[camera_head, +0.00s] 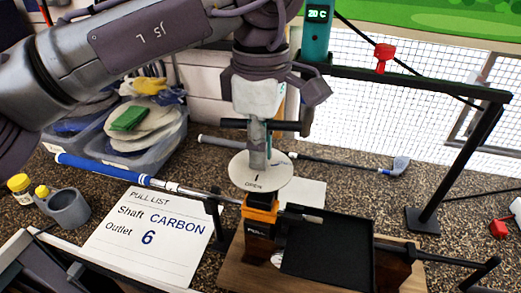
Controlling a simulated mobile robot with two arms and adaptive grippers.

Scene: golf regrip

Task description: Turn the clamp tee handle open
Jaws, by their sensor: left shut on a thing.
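The clamp (260,222), black with an orange band, stands on a wooden base. A white round dial (247,181) marked "OPEN" sits above it. The black tee handle (233,123) lies roughly level above the dial, its bar sticking out on both sides of my left gripper. My left gripper (259,150) points down from above and is shut on the tee handle. Its fingers hide the middle of the handle and part of the dial. My right gripper is not in view.
A black tray (330,252) lies right of the clamp. A golf club with a blue grip (100,169) runs in from the left, and another club (340,163) lies behind. A pull list sheet (147,238), a grey cup (69,208) and cloth bins (150,140) are at left. A black frame (455,165) stands at right.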

